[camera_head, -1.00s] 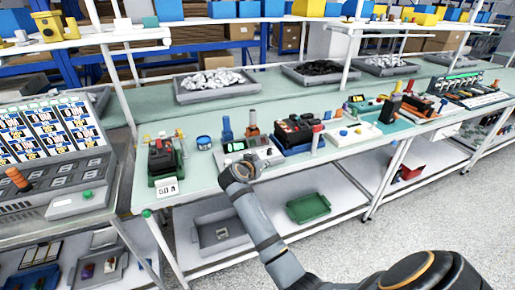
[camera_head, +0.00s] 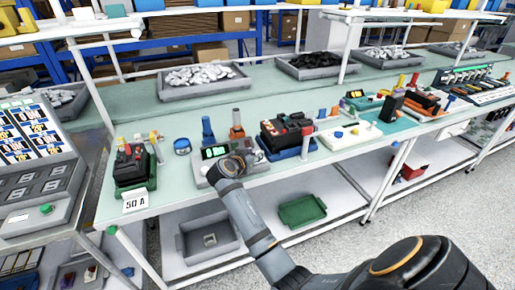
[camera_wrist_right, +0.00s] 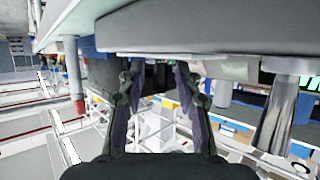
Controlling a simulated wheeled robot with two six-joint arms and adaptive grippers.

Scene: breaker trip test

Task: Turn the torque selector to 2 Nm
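A grey unit with a green-lit display (camera_head: 214,152) sits near the front edge of the bench, and its display edge also shows at the right of the right wrist view (camera_wrist_right: 305,65). My right gripper (camera_head: 228,168) is at the front right of this unit and hides part of it. In the right wrist view my right gripper's two dark fingers (camera_wrist_right: 162,100) stand apart with nothing seen held between them. I cannot make out the torque selector or its setting. A metallic cylinder (camera_wrist_right: 283,112) stands right of the fingers. My left gripper is not in view.
A breaker fixture (camera_head: 133,168) with a "50 A" card (camera_head: 136,201) is at left. A blue upright handle (camera_head: 207,130) and an orange one (camera_head: 237,125) stand behind the unit. A black-and-red device (camera_head: 285,135) is close on its right.

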